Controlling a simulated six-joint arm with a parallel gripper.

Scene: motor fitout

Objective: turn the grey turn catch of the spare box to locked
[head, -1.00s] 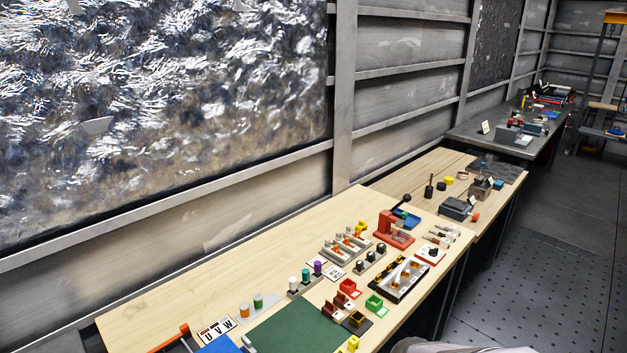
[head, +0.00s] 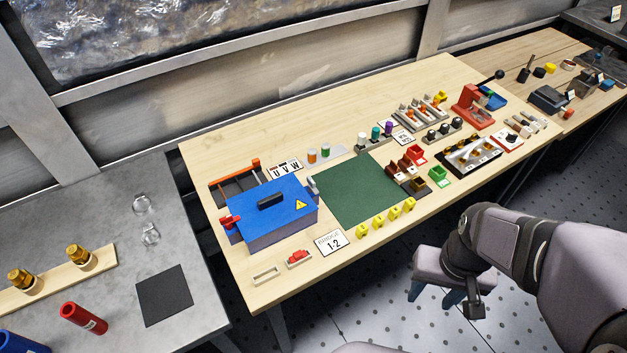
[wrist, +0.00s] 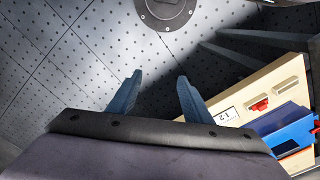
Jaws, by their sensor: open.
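My gripper (head: 433,296) is open and empty, off the front edge of the workbench and above the floor. In the wrist view its two blue fingers (wrist: 159,80) stand apart with only floor between them. A blue box (head: 262,222) with a black handle, a warning triangle and a red lever on its left side stands on the wooden bench. A grey part (head: 312,187) shows at its right end. A dark grey box (head: 547,99) stands on the farther bench. I cannot tell which is the spare box, and no turn catch is clear enough to read.
The wooden bench (head: 240,147) carries a green mat (head: 357,190), yellow clips (head: 394,214), a white card (head: 331,241), and red and black fixtures. A grey table (head: 110,215) stands at left. Open floor lies around my gripper.

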